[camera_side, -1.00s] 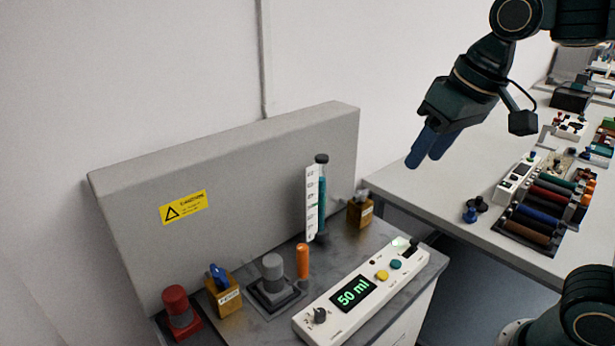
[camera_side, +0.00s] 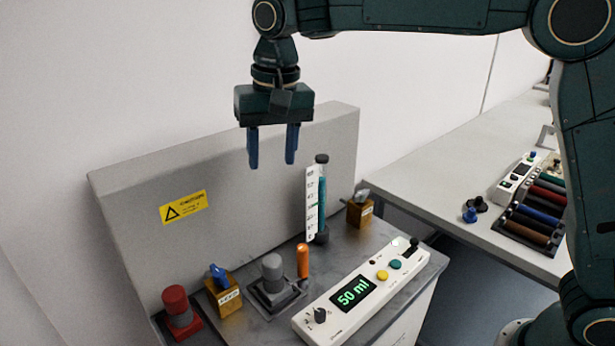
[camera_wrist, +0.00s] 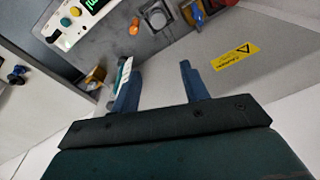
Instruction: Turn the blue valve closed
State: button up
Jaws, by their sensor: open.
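The blue valve (camera_side: 218,274) is a small blue handle on top of a brass-coloured block (camera_side: 226,297) with a white label, at the front left of the grey bench. The fingers also show in the wrist view (camera_wrist: 158,82).
A red knob (camera_side: 177,304) is left of the valve; a grey knob (camera_side: 272,268) and an orange cylinder (camera_side: 303,261) are right. A teal-filled tube (camera_side: 321,205), a second brass valve block (camera_side: 360,213) and a white 50 ml panel (camera_side: 352,295) stand further right. A grey panel (camera_side: 130,205) rises behind.

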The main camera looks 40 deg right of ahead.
jog(key=m+g, duration=0.1)
send_over(218, 271)
notch_tip(218, 271, down, 8)
jog(key=shift+a+f+m+g+h, duration=0.25)
jog(key=shift+f+m+g+h, duration=0.05)
jog(key=shift+f, duration=0.3)
jog(key=f, duration=1.3)
jog(key=shift+s+d+f, duration=0.1)
jog(key=shift+d+f, duration=0.1)
jog(key=shift+f, duration=0.2)
jog(key=shift+c, duration=0.5)
grip_shut()
